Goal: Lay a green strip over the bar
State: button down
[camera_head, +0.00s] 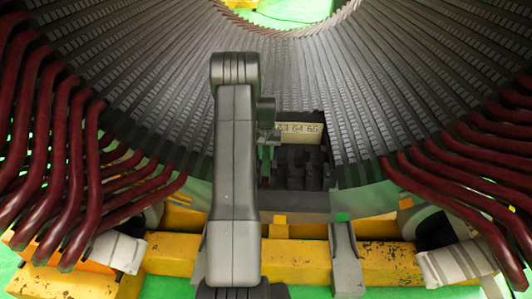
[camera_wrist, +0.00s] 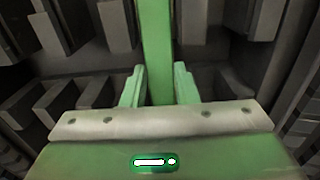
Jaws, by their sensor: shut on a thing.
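My gripper (camera_wrist: 158,82) is shut on a green strip (camera_wrist: 157,40). The strip runs up the wrist view from between the two pale green fingers. In the head view my gripper (camera_head: 268,135) is partly behind my own arm, in front of the stator's inner slots, and the strip is hard to make out there. Dark red bars (camera_head: 75,150) fan out of the stator on the left, and more bars (camera_head: 460,170) on the right. I cannot tell which bar is meant, or whether the strip touches one.
The grey slotted stator (camera_head: 390,80) curves across the back. A dark block holder (camera_head: 300,175) with a numbered plate (camera_head: 299,131) stands just right of my gripper. Yellow beams (camera_head: 300,262) and grey supports (camera_head: 345,255) are in front.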

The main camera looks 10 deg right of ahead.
aim_at(266, 158)
jog(key=shift+f+b, duration=0.55)
jog(key=shift+f, duration=0.5)
jog(key=shift+f+b, duration=0.35)
jog(key=shift+f, duration=0.2)
dwell(0.5)
jog(key=c, duration=1.1)
grip_release()
jog(key=shift+o, duration=0.2)
jog(key=shift+r, duration=0.25)
jog(key=shift+r+p, duration=0.4)
jog(key=shift+r, duration=0.15)
